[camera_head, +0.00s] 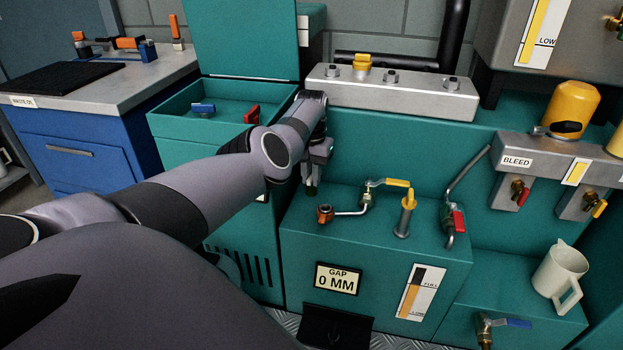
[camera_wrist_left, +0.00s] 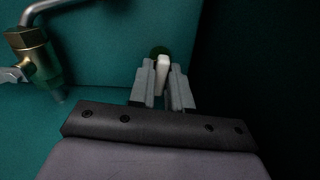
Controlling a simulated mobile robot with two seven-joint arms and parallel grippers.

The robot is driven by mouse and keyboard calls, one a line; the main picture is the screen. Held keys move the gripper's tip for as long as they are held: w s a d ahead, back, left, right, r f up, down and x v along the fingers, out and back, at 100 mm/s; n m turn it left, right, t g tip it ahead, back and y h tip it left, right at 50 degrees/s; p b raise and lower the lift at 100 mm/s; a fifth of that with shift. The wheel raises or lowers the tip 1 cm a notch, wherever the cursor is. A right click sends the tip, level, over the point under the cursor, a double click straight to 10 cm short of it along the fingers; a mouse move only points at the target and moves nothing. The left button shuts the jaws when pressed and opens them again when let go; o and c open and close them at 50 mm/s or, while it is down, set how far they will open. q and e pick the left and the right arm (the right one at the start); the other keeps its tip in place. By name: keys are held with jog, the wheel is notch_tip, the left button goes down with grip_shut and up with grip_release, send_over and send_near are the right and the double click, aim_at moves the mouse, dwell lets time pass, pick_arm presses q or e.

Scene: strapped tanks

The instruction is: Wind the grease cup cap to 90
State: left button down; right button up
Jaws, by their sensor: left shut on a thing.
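My left gripper (camera_head: 312,182) reaches down at the back left of the green block with the GAP 0 MM label. In the left wrist view, my left gripper (camera_wrist_left: 162,78) is shut on a small pale upright bar. The bar appears to be part of the grease cup cap (camera_wrist_left: 163,63), with a dark green round part just beyond it. In the head view my arm and fingers hide most of the cap, and I cannot read its angle. My right gripper is not in view.
An orange-ended pipe (camera_head: 325,214), a yellow-handled valve (camera_head: 397,183) and a yellow-topped plunger (camera_head: 407,212) stand close right of my left gripper. A red-handled valve (camera_head: 458,222) is farther right. The brass valve (camera_wrist_left: 30,50) also shows in the wrist view.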

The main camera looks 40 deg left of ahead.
pick_arm(q)
jog(key=shift+m+p, duration=0.3)
jog(key=shift+m, duration=1.1)
jog(key=shift+m, duration=1.4)
jog(key=shift+m, duration=0.3)
jog(key=c, duration=1.1)
grip_release()
jog(key=shift+o, duration=0.2)
jog(key=shift+a, duration=0.1)
